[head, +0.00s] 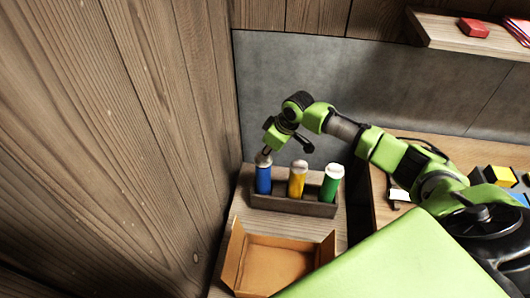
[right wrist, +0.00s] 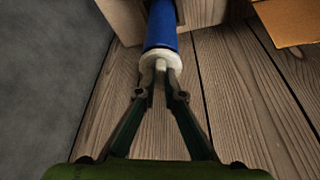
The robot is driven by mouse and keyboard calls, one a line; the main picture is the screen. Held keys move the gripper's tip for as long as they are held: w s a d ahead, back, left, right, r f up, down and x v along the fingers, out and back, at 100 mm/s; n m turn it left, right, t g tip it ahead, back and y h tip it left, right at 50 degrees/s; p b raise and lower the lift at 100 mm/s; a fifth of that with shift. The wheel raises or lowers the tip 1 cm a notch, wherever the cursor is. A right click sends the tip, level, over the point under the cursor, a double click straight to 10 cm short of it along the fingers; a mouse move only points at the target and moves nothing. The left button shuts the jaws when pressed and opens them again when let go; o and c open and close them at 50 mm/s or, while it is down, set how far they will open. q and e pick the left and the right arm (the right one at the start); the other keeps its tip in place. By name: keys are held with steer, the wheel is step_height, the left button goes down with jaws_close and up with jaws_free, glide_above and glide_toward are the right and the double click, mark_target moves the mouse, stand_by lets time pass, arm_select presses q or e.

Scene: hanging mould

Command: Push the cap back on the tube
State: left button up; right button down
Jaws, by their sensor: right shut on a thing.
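A blue tube (head: 263,180) stands upright in the left place of a dark wooden rack (head: 318,209). A yellow tube (head: 297,185) and a green tube (head: 330,188) stand beside it, each with a white cap on top. My right gripper (head: 264,156) is above the blue tube and partly hides its top. In the right wrist view, my right gripper (right wrist: 160,82) is shut on the white cap (right wrist: 153,58), which sits at the end of the blue tube (right wrist: 162,24). I see no clear gap between cap and tube. My left gripper is not in view.
An open cardboard box (head: 282,268) sits in front of the rack. A wooden wall (head: 110,130) rises close on the left. A shelf (head: 455,35) with a red block (head: 473,27) is at the upper right. Coloured blocks (head: 500,175) lie on the right bench.

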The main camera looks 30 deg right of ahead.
steer(key=shift+p, duration=0.35)
stand_by(0.5)
stand_by(0.3)
steer(key=c, duration=2)
jaws_free()
steer(key=shift+c, duration=0.2)
steer(key=o, duration=0.5)
steer(key=shift+c, duration=0.2)
steer(key=shift+r+p, duration=3.5)
steer(key=shift+p, duration=0.2)
